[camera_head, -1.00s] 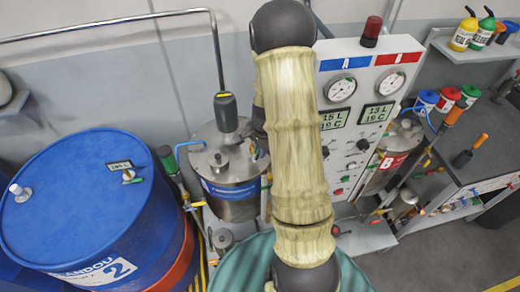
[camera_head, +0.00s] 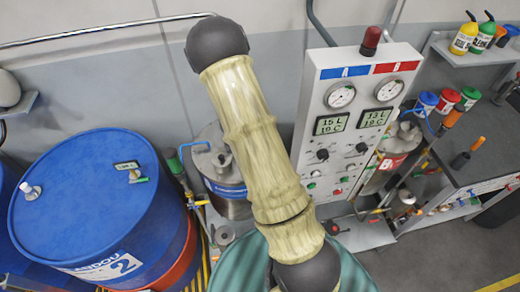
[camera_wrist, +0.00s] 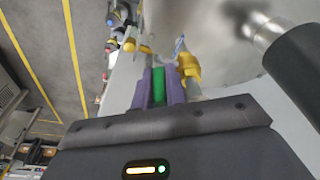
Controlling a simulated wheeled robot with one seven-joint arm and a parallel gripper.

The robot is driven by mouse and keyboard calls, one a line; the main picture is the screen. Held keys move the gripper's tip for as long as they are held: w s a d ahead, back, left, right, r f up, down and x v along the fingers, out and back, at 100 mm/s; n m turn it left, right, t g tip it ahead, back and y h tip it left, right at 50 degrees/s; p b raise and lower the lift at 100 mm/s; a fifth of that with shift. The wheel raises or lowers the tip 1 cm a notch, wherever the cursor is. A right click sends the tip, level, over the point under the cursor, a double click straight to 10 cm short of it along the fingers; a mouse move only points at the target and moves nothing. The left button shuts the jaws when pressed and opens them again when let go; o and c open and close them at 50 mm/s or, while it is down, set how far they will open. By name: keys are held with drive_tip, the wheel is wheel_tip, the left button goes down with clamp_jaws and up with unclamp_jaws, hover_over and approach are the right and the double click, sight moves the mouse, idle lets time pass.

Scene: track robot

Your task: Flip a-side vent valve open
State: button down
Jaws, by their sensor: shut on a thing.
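In the wrist view my gripper (camera_wrist: 160,88) has its two purple fingers closed around a green handle (camera_wrist: 159,84). Yellow fittings (camera_wrist: 187,66) sit just beyond the fingertips, beside a large metal surface (camera_wrist: 220,45). Whether the green handle is the a-side vent valve's lever, and its angle, I cannot tell for certain. In the head view the metal tank with the blue label (camera_head: 229,193) stands left of the panel, partly hidden by my arm. My gripper is hidden in that view.
The panel with gauges and A and B labels (camera_head: 350,112) stands right of my arm. A blue drum (camera_head: 75,205) stands on the left. The red-labelled tank (camera_head: 385,178) and a dark bench (camera_head: 460,155) are at right. A dark cylinder (camera_wrist: 292,62) is close at right in the wrist view.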

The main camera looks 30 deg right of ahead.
drive_tip(key=c, duration=1.7)
unclamp_jaws()
drive_tip(key=shift+r, duration=0.1)
drive_tip(key=w+b+v, duration=0.1)
drive_tip(key=b+v, duration=0.2)
drive_tip(key=v, duration=1.4)
drive_tip(key=shift+s, duration=0.5)
